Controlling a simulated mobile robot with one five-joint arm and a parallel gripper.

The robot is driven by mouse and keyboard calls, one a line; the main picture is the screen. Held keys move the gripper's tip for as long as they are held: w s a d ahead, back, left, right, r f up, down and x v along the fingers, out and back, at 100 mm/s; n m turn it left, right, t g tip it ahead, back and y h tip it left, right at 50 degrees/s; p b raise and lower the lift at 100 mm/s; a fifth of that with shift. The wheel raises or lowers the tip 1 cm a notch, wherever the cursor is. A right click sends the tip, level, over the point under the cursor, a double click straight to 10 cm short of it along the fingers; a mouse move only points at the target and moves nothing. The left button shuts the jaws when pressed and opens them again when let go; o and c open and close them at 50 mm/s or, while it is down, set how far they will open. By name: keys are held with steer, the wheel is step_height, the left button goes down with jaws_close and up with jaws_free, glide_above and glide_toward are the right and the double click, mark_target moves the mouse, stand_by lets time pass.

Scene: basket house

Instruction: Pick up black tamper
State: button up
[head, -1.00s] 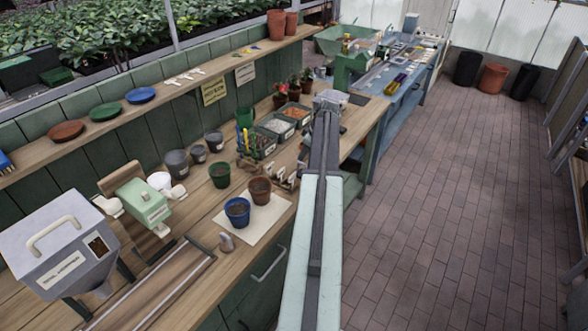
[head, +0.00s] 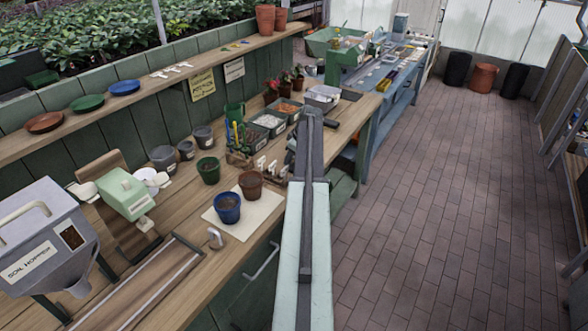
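No black tamper can be clearly made out in the head view. A small grey knob-shaped object (head: 215,238) stands on the wooden bench (head: 190,262) near the soil tray, just left of the paper mat. A dark object (head: 331,124) shows just right of the far end of my arm; I cannot tell what it is. My arm stretches forward over the bench's front edge, and its far end is near the tubs. My gripper's fingers cannot be made out, so whether it is open or holds anything does not show.
A blue pot (head: 227,208) and a brown pot (head: 251,184) stand on the paper mat (head: 262,214). A soil hopper (head: 45,240) and a green scale (head: 124,194) stand at left. The brick floor (head: 430,200) at right is clear.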

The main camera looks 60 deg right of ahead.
jaws_close()
steer(key=shift+r, duration=0.1)
steer(key=shift+r+p, duration=0.25)
steer(key=shift+p, duration=0.1)
step_height(320, 180, up, 3)
steer(key=p, duration=0.3)
steer(key=s+a, duration=0.2)
steer(key=s, duration=0.5)
steer(key=s+a+r+p, duration=0.1)
steer(key=s+a, duration=0.2)
steer(key=s, duration=0.5)
steer(key=shift+a+r, duration=0.15)
steer(key=shift+a, duration=0.15)
steer(key=shift+s, duration=0.1)
